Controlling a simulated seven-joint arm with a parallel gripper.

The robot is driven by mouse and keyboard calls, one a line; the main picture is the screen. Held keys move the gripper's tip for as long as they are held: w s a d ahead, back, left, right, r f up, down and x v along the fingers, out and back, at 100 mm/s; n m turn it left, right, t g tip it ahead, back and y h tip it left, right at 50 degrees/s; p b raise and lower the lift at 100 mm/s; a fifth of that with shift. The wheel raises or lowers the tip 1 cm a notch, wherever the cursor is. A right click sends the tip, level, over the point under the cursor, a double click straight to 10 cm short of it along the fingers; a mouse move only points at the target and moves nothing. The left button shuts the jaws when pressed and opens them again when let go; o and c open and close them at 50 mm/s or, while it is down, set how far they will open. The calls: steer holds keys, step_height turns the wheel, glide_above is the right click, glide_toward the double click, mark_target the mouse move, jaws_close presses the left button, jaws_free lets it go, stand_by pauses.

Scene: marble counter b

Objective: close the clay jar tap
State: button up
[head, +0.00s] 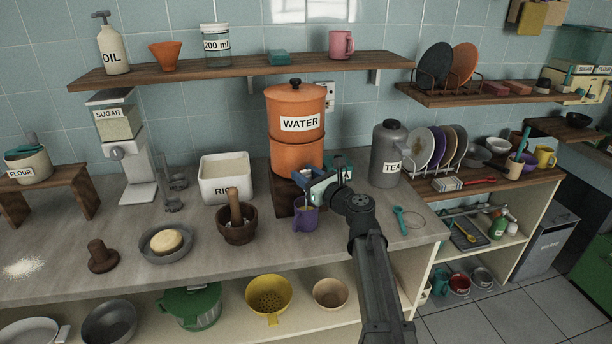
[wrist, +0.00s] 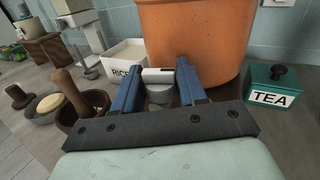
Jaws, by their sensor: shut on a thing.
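The orange clay jar (head: 297,150) labelled WATER stands on a dark wooden stand at the back of the counter. It also fills the top of the wrist view (wrist: 195,42). Its tap (wrist: 158,76) shows as a white and grey piece at the jar's front, between my blue fingers. My gripper (head: 309,182) is at the jar's lower front and is shut on the tap; the fingers also show in the wrist view (wrist: 157,72). In the head view the gripper hides most of the tap.
A wooden mortar with pestle (head: 237,228) and a white RICE tub (head: 228,187) stand left of the jar. A grey TEA canister (head: 386,160) stands right. A teal TEA box (wrist: 270,88) is close beside my gripper. A shelf (head: 240,69) hangs above.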

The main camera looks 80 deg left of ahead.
steer(key=shift+s+m+t+y, duration=0.1)
steer(key=shift+m+t+y, duration=0.6)
steer(key=shift+m+t, duration=1.1)
steer(key=shift+n+t, duration=0.3)
steer(key=shift+t, duration=0.2)
steer(key=o, duration=0.9)
steer(key=w+d, duration=0.2)
steer(key=d, duration=1.1)
steer(key=shift+w+d, duration=0.3)
steer(key=shift+d, duration=0.05)
